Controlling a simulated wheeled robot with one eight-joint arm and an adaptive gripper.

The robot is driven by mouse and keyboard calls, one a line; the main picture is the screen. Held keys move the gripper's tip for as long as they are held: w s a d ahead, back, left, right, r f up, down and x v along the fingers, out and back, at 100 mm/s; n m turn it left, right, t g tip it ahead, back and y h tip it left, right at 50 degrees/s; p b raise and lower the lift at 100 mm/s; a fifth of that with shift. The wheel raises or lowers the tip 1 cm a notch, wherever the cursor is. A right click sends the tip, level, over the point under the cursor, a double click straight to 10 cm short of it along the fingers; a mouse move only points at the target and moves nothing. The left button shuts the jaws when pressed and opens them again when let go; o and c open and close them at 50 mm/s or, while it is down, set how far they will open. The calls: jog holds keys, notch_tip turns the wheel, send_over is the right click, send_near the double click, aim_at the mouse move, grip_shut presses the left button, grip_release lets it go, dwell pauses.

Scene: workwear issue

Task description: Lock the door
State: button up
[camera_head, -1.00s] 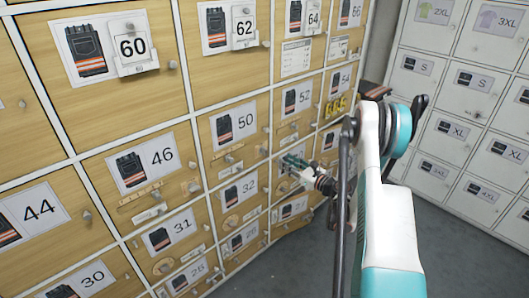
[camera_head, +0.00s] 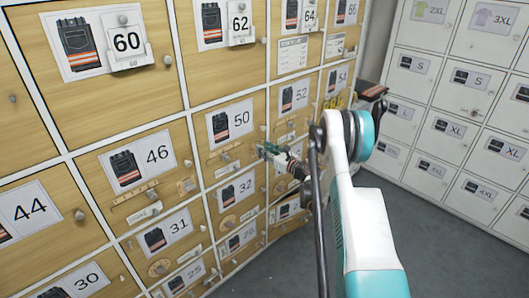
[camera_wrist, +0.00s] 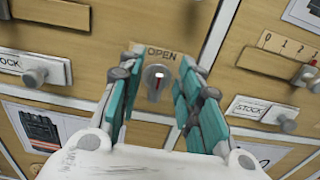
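My gripper (camera_wrist: 157,108) is open in the wrist view, its teal fingers spread to the left and right. A round metal lock knob (camera_wrist: 157,80) with a red and white mark sits between and just beyond the fingertips. I see no clear contact. The mark stands roughly upright, below a label (camera_wrist: 160,54) reading OPEN on the wooden door front. In the head view my gripper (camera_head: 263,150) is close to the locker wall, by the lower right of the door marked 50 (camera_head: 237,148). The knob is hidden there by the gripper.
In the wrist view, small door knobs with STOCK labels stand to the left (camera_wrist: 28,77) and right (camera_wrist: 268,114). In the head view, wooden doors fill the left and white lockers (camera_head: 470,120) the right. A dark shelf-like thing (camera_head: 372,91) projects behind my arm. Grey floor (camera_head: 290,270) is clear.

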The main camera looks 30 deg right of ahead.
jog(key=shift+w+a, duration=0.1)
jog(key=shift+w, duration=0.3)
jog(key=shift+c, duration=0.4)
grip_shut()
jog(key=shift+n, duration=0.3)
jog(key=shift+s+a+f+n, duration=0.1)
jog(key=shift+a+f+n, duration=0.2)
jog(key=shift+n, duration=2.55)
jog(key=shift+s+a+f+n, duration=0.1)
jog(key=shift+a+f+n, duration=0.2)
jog(key=shift+n, duration=2.6)
jog(key=shift+s+a+f+n, duration=0.1)
jog(key=shift+a+f+n, duration=0.2)
jog(key=shift+n, duration=2.55)
